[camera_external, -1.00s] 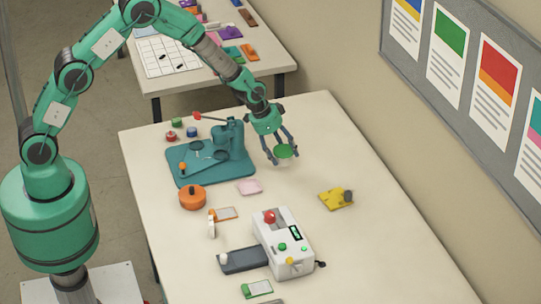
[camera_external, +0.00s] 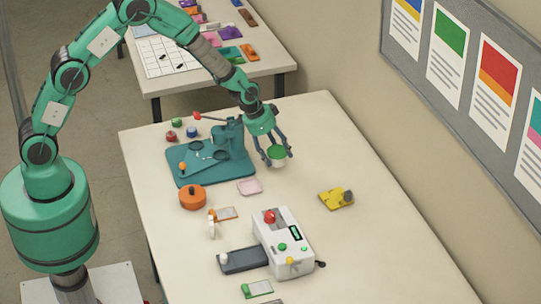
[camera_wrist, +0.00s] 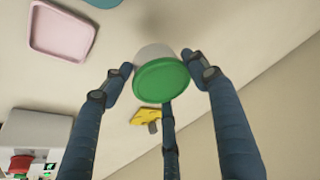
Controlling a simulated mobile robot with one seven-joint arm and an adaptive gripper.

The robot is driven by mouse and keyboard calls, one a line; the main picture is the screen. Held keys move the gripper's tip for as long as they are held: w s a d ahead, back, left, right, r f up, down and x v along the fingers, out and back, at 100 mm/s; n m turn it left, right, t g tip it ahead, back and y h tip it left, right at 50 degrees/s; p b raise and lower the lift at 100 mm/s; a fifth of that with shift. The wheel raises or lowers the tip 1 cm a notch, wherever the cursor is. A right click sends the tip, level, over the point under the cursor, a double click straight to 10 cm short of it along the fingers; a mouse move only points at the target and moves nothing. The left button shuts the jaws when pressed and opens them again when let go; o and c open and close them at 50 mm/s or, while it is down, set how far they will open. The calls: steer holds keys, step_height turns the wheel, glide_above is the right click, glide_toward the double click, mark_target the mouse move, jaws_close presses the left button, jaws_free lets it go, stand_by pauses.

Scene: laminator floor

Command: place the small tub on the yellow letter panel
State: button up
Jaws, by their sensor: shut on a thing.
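The small tub, white with a green lid, is held by my gripper (camera_external: 277,155) above the table, right of the teal press. In the wrist view the tub (camera_wrist: 162,80) sits between the fingers of my gripper (camera_wrist: 162,85), with its green lid facing the camera. The fingers are shut on its sides. The yellow letter panel (camera_external: 332,199) lies on the table, to the right of and nearer than my gripper. It also shows in the wrist view (camera_wrist: 146,116), partly hidden behind the tub and a finger. A dark knob stands at its right end.
The teal press (camera_external: 187,176) stands left of my gripper. A pink tray (camera_external: 249,187) and an orange round pot (camera_external: 192,198) lie nearer. The white laminator (camera_external: 285,240) stands at the front. Table between gripper and panel is clear.

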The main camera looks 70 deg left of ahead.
steer(key=s+d+m+h, duration=0.1)
steer(key=s+d+m, duration=0.1)
steer(key=d, duration=0.6)
steer(key=s+d+r+m+g+p, duration=0.1)
steer(key=s+d+m, duration=0.1)
steer(key=d, duration=0.6)
steer(key=shift+s+d+r+m+h+p, duration=0.25)
steer(key=shift+s+d+m+h+p, duration=0.05)
steer(key=shift+s+h, duration=0.1)
steer(key=shift+w, duration=0.1)
steer(key=p, duration=0.1)
glide_above(332, 201)
steer(key=s+a, duration=0.1)
steer(key=shift+s+a+f, duration=0.1)
steer(key=shift+s+f, duration=0.1)
steer(key=shift+f, duration=0.6)
steer(key=shift+f, duration=0.1)
steer(key=shift+f, duration=1.6)
steer(key=shift+f, duration=0.2)
